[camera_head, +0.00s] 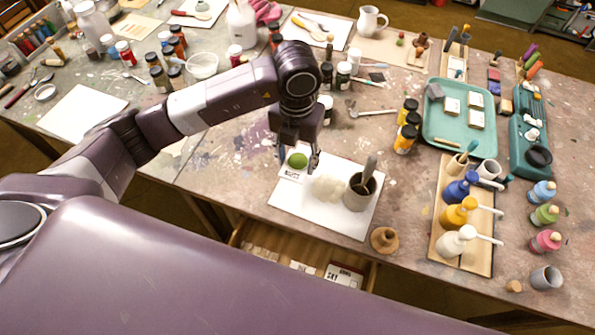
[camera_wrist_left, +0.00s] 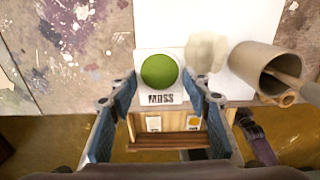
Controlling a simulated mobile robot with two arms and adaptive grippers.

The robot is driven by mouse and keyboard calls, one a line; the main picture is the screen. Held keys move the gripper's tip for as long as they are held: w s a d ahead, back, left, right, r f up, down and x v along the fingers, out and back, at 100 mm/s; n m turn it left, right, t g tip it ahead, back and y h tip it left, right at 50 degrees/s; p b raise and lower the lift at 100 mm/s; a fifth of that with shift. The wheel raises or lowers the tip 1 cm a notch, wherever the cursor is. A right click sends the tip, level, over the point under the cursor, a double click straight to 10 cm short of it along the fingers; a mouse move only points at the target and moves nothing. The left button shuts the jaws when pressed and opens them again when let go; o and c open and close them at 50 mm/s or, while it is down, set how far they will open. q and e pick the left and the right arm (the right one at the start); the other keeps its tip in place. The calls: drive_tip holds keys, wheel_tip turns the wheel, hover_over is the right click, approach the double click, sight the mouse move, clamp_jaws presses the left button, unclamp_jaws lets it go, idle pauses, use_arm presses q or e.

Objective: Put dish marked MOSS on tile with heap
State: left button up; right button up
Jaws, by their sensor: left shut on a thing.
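The MOSS dish (camera_head: 291,174) is a small white square with a round green fill and dark lettering; it also shows in the left wrist view (camera_wrist_left: 173,98). My left gripper (camera_head: 298,165) is shut on it, with one finger at each side in the left wrist view (camera_wrist_left: 160,92). A white tile (camera_head: 330,223) bears a pale heap (camera_head: 328,187), and a grey-brown mortar (camera_head: 357,197) with a tool in it stands beside the heap. The dish appears over the tile's left part, left of the heap; I cannot tell whether it touches the tile.
An open drawer (camera_head: 263,255) below the table edge holds several labelled cards. A wooden piece (camera_head: 384,240) stands right of the tile. Dark-capped jars (camera_head: 405,139) and a bottle rack (camera_head: 446,252) stand farther right. The table left of the tile is clear.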

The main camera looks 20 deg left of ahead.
sight(297, 175)
use_arm(q)
wheel_tip(297, 175, down, 7)
drive_tip(key=shift+r+p, duration=0.15)
drive_tip(key=shift+p, duration=0.2)
drive_tip(key=shift+f, duration=0.2)
drive_tip(key=o, duration=1.2)
drive_tip(key=shift+r, duration=0.15)
